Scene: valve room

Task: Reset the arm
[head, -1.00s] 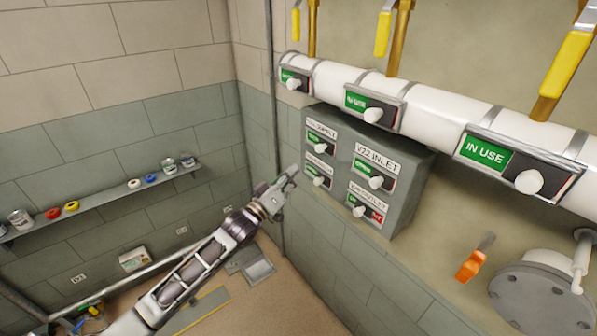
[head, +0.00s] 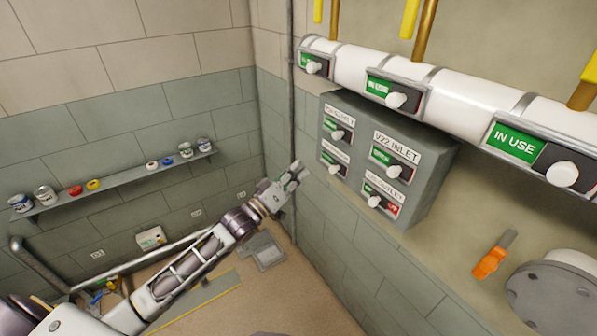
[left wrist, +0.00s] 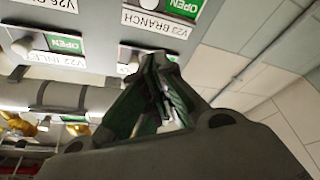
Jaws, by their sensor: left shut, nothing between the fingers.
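My left arm (head: 190,262) reaches up from the lower left in the head view. My left gripper (head: 295,172) is shut and empty, in front of the wall corner and just left of the grey valve box (head: 430,200). In the left wrist view the gripper's fingertips (left wrist: 160,58) meet below the upside-down V23 BRANCH label (left wrist: 152,22). The box carries several labelled sliders with white knobs; the V22 INLET slider (head: 393,157) shows green, and the lower right one (head: 381,200) shows some red. My right gripper is not in view.
A white pipe (head: 455,97) with IN USE sliders runs above the box. An orange-handled valve (head: 490,260) and a round grey flange (head: 555,295) are at lower right. A shelf (head: 120,185) with cans and coloured rings is on the left wall. Floor below the box is clear.

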